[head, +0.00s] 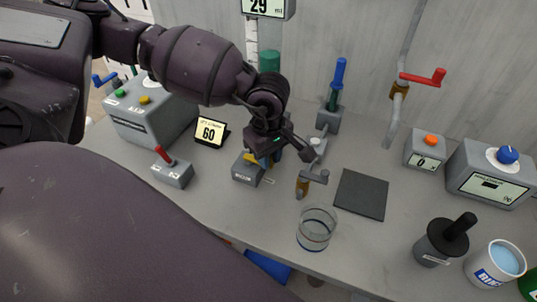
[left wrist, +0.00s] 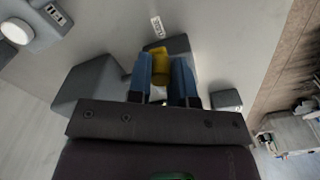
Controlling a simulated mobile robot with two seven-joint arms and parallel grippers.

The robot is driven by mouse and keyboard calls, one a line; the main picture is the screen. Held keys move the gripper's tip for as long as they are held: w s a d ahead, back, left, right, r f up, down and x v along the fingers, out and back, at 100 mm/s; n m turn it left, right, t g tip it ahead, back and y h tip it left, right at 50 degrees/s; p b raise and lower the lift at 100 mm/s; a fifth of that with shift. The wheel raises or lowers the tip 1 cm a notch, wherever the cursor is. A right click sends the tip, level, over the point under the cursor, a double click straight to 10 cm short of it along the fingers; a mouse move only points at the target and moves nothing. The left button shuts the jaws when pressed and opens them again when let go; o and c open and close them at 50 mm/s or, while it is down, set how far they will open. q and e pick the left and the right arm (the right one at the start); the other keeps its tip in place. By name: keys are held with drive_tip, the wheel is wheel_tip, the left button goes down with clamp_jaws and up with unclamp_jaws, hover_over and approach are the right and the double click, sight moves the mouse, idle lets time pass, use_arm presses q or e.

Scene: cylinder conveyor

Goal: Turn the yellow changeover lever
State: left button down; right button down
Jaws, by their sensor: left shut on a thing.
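The yellow changeover lever (left wrist: 158,60) shows between the blue fingertips of my left gripper (left wrist: 161,72) in the left wrist view. In the head view, my left gripper (head: 262,156) is over a small grey box (head: 246,171) on the table. Only a little of the yellow lever (head: 251,158) shows there, beside the fingers. The gripper is shut on the lever. The lever's base is partly hidden by the gripper. My right gripper is not in view.
A glass beaker (head: 316,230), a brass tap (head: 303,185) and a dark mat (head: 361,194) are to the right of the gripper. A sign reading 60 (head: 210,132) and a red-lever box (head: 172,172) are to its left. A blue-handled lever (head: 336,90) stands behind.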

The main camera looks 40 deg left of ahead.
use_arm(q)
drive_tip(key=c, duration=1.7)
unclamp_jaws()
drive_tip(key=shift+o, duration=0.2)
drive_tip(key=shift+s, duration=0.1)
drive_tip(key=shift+s, duration=0.65)
drive_tip(key=shift+s+a+p, duration=0.15)
drive_tip(key=shift+s+p, duration=0.3)
drive_tip(key=shift+s, duration=0.25)
